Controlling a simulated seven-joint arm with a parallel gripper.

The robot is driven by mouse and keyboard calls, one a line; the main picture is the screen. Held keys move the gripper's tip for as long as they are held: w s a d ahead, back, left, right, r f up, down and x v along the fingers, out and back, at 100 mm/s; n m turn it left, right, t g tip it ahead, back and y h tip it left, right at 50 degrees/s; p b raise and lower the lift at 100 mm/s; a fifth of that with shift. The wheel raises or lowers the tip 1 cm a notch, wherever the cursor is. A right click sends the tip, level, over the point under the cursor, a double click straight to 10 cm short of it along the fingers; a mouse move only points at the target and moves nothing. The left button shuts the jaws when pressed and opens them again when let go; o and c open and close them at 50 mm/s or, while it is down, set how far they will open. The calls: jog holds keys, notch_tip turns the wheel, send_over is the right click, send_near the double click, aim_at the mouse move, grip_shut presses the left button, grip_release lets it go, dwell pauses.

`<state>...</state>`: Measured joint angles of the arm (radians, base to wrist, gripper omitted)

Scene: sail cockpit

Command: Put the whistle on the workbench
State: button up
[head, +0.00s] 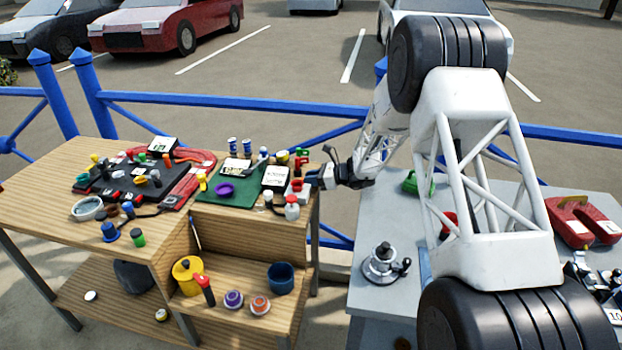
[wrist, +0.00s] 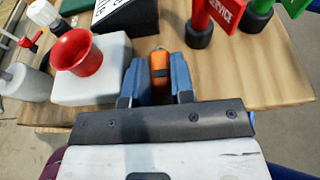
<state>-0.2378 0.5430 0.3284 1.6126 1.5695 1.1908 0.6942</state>
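A small orange piece with a black band and a small ring at its end, which looks like the whistle (wrist: 159,68), sits between the blue fingertips of my gripper (wrist: 160,76) in the wrist view. The fingers lie close against both its sides, and my gripper looks shut on it. In the head view my gripper (head: 322,177) is at the right edge of the wooden workbench (head: 55,200), by its raised right part. Whether the whistle touches the wood cannot be told.
A red funnel-shaped piece (wrist: 78,52) on a white block (wrist: 95,82) stands just left of my fingers. Green and red signs (wrist: 210,15) stand on the wood beyond. A grey table (head: 365,225) with a green item (head: 418,183) is to the right. A blue railing (head: 220,102) runs behind.

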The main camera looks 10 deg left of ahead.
jog(key=shift+o, duration=0.7)
jog(key=shift+r, duration=0.1)
jog(key=shift+d+r, duration=0.1)
jog(key=v, duration=1.1)
jog(key=shift+d, duration=0.4)
jog(key=shift+r, duration=0.15)
